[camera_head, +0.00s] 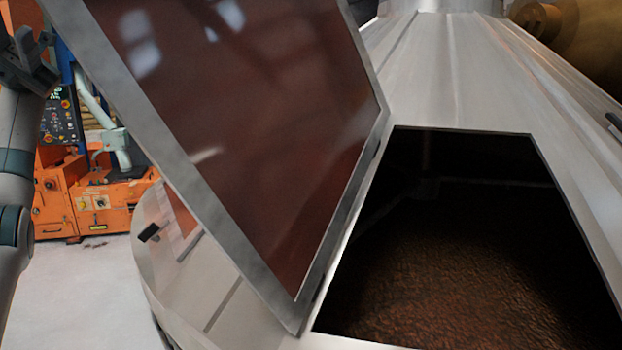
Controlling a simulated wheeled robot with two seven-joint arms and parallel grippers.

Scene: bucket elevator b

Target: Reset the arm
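My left arm comes up along the left edge of the head view, with my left gripper (24,48) raised at the upper left. It is small, dark and partly cut off by the frame, so I cannot tell whether its fingers are open or shut. It is apart from the tilted hatch lid (250,120), a reddish glossy panel with a grey metal frame. The lid stands open beside a dark four-sided opening (460,240) in a pale metal housing (470,60). Brown granular material (450,290) shows inside.
An orange machine (85,200) with a control panel (58,122) stands behind my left arm. Pale floor (85,290) is clear at the lower left. A brass-coloured rounded part (580,35) is at the top right. A small black handle (149,233) sticks out left of the lid.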

